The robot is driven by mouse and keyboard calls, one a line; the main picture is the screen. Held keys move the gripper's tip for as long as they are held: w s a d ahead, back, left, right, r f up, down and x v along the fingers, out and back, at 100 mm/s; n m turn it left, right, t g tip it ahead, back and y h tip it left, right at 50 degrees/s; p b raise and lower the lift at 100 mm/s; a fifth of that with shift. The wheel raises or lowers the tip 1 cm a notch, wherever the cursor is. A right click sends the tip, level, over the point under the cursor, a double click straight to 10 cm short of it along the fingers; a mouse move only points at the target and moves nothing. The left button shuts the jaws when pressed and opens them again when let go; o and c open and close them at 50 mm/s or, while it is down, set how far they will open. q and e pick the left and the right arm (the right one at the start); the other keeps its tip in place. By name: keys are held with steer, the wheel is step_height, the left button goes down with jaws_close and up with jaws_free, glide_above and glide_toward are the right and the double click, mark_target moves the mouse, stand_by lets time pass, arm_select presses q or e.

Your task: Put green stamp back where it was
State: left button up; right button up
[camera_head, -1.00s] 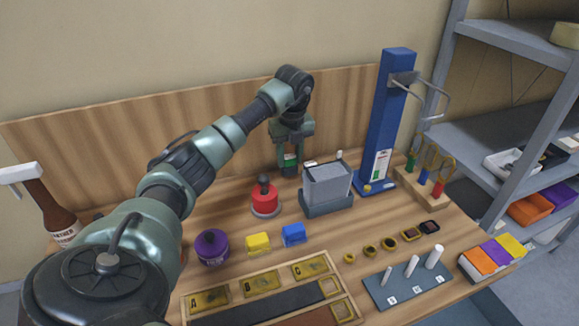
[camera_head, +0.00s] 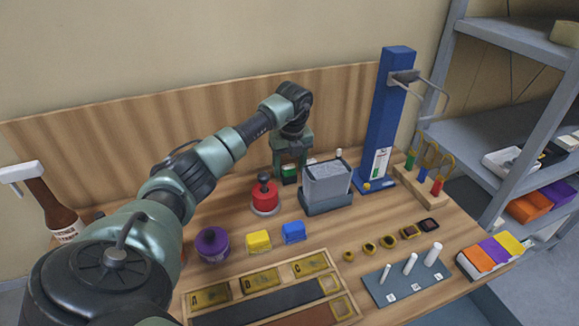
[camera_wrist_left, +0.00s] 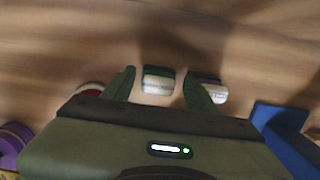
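The green stamp (camera_head: 289,174) is at the back of the table, left of the grey block. It is small and partly covered by my left gripper (camera_head: 288,168), which reaches down over it from above. In the left wrist view the stamp (camera_wrist_left: 158,80) shows a dark green and a pale part. It lies between the two fingertips of my left gripper (camera_wrist_left: 160,84), with a narrow gap on each side. The fingers look open around it. I cannot tell whether the stamp touches the table. My right gripper is not in view.
A red round-based stamp (camera_head: 265,197) stands close on the left. The grey block (camera_head: 326,182) is close on the right, with a blue tower (camera_head: 385,130) beyond. A purple pot (camera_head: 212,244), a yellow block (camera_head: 258,241) and a blue block (camera_head: 293,232) are nearer.

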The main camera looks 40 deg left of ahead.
arm_select(q)
steer(key=shift+r, duration=0.1)
step_height(320, 180, up, 12)
steer(key=d+b, duration=0.1)
steer(key=b, duration=0.1)
steer(key=shift+s+d, duration=0.15)
steer(key=shift+s, duration=0.2)
stand_by(0.3)
